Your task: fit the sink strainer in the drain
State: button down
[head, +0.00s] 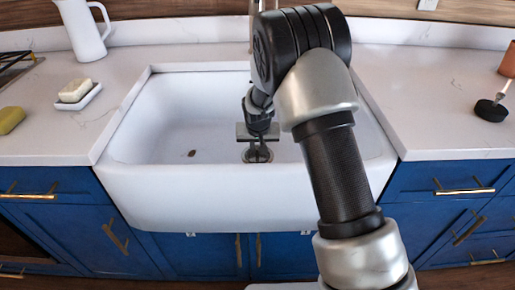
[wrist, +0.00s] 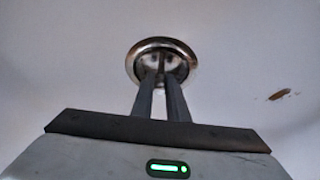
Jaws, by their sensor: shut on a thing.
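The white sink (head: 176,113) is set into the counter. My gripper (head: 257,151) reaches down into it, right of the middle of the basin. In the wrist view, my gripper (wrist: 160,77) has its two dark fingers close together, shut on the middle of the metal strainer (wrist: 160,59). A round, shiny metal rim, apparently the drain (wrist: 134,62), surrounds it there. The strainer looks centred in this ring, but I cannot tell whether it is seated or just above. My fingertips hide part of its middle. In the head view, my gripper covers most of the drain area.
A small brown scrap (head: 192,153) lies on the basin floor, left of the drain. A soap dish (head: 91,98), a yellow-green sponge (head: 10,120) and a white pitcher (head: 84,35) stand on the left counter. A dark brush (head: 491,110) lies on the right counter.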

jog(key=c, duration=1.6)
grip_release()
jog(key=shift+c, duration=0.2)
jog(key=p+v, duration=0.5)
jog(key=v, duration=1.2)
jog(key=s+d+r, duration=0.4)
jog(key=s+r, duration=0.2)
jog(key=r, duration=0.1)
jog(key=s+d+r, duration=0.4)
jog(key=s+r, duration=0.1)
jog(key=r, duration=0.1)
jog(key=s+d+r+t, duration=0.1)
jog(key=s+d+r, duration=0.1)
jog(key=s, duration=0.7)
jog(key=s+d+r, duration=0.2)
jog(key=s+d, duration=0.1)
jog(key=s, duration=0.5)
notch_tip(320, 180, up, 24)
jog(key=s+p, duration=0.1)
jog(key=p, duration=2.2)
jog(key=shift+a, duration=0.15)
